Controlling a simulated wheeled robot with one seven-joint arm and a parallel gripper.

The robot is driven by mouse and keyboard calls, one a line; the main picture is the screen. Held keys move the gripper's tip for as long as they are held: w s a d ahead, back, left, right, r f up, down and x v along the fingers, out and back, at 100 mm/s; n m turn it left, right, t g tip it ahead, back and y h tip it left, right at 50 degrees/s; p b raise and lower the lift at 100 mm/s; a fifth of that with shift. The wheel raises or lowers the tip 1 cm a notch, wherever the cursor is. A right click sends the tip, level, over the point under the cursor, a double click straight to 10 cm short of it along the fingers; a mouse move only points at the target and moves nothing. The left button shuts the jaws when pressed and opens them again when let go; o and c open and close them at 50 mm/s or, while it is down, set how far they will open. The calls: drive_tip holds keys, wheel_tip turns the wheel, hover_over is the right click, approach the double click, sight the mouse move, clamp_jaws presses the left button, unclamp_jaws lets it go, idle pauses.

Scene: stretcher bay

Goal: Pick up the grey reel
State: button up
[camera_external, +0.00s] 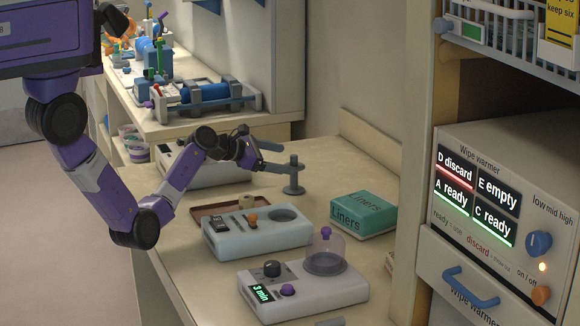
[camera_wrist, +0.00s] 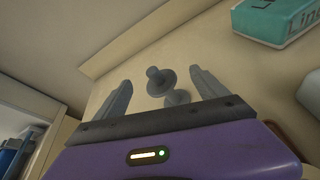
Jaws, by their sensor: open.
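The grey reel (camera_external: 294,178) stands upright on the cream counter, with a slim stem, a small cap on top and a wider round base. My gripper (camera_external: 281,158) is open, its fingers reaching in from the left at about the height of the reel's upper stem. In the wrist view, the reel (camera_wrist: 159,82) shows between the two spread fingers of my gripper (camera_wrist: 161,76), with a second grey rounded part near the palm, partly hidden by it. I cannot tell whether either finger touches the reel.
A teal and white liners box (camera_external: 363,214) sits to the right on the counter (camera_external: 330,160). Nearer stand a pale device with a round well (camera_external: 257,235) and one with a clear dome (camera_external: 303,290). A brown tray (camera_external: 213,208) lies behind them. A wipe warmer (camera_external: 505,210) is at right.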

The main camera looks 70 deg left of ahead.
sight(303, 169)
drive_tip(key=f+n, duration=0.1)
drive_tip(key=n, duration=0.1)
drive_tip(key=shift+w+a+f+n+h+b, duration=0.2)
drive_tip(key=shift+a+f+n+h+b, duration=0.1)
drive_tip(key=shift+f+n, duration=0.1)
drive_tip(key=shift+w, duration=0.15)
drive_tip(key=shift+a+f+x, duration=0.15)
drive_tip(key=shift+x, duration=1.7)
drive_tip(key=shift+a+f+x, duration=0.15)
drive_tip(key=shift+x, duration=1.7)
drive_tip(key=c, duration=1.5)
drive_tip(key=shift+r, duration=0.1)
